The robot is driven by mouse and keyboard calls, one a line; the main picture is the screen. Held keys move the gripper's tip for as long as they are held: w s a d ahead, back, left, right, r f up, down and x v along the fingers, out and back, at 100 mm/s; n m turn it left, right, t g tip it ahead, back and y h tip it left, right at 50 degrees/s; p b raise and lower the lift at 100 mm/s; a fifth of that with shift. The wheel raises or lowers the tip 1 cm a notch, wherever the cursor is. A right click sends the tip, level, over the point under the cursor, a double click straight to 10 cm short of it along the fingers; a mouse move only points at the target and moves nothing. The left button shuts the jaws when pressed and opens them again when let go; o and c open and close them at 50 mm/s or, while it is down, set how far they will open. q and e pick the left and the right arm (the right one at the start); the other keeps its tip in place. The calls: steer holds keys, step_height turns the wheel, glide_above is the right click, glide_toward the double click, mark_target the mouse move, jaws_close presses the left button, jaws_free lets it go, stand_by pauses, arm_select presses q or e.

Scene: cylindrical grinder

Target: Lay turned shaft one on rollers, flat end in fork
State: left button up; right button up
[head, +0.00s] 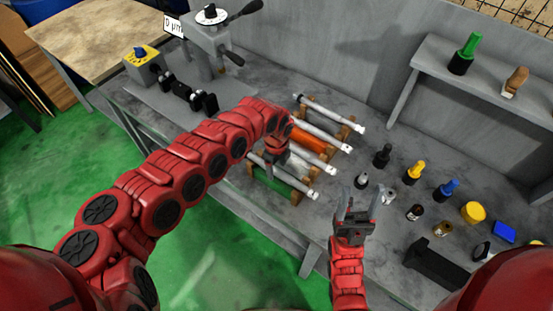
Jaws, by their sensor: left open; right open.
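Several grey turned shafts lie side by side on wooden cradles in the middle of the bench. The rearmost shaft (332,113) lies apart from the nearest shaft (293,181). Which one is shaft one I cannot tell. A black roller support (183,91) stands at the left, in front of the grinder's measuring head (211,22); the fork is not clear to see. My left gripper (270,160) points down over the left part of the shafts, open, its fingers partly hidden by its own wrist. My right gripper (357,202) is open and empty near the bench's front.
Bottles and coloured tools, such as a yellow-topped one (414,171), crowd the right side with a black block (435,266). A raised shelf (490,85) stands at the back right.

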mark_target(276, 169)
arm_select(q)
steer(key=shift+r, duration=0.4)
step_height(276, 169, up, 6)
steer(key=shift+a+r+p, duration=0.15)
steer(key=shift+r+p, duration=0.05)
steer(key=shift+p, duration=0.3)
step_height(276, 169, up, 10)
steer(key=p, duration=0.7)
steer(key=shift+s, duration=0.15)
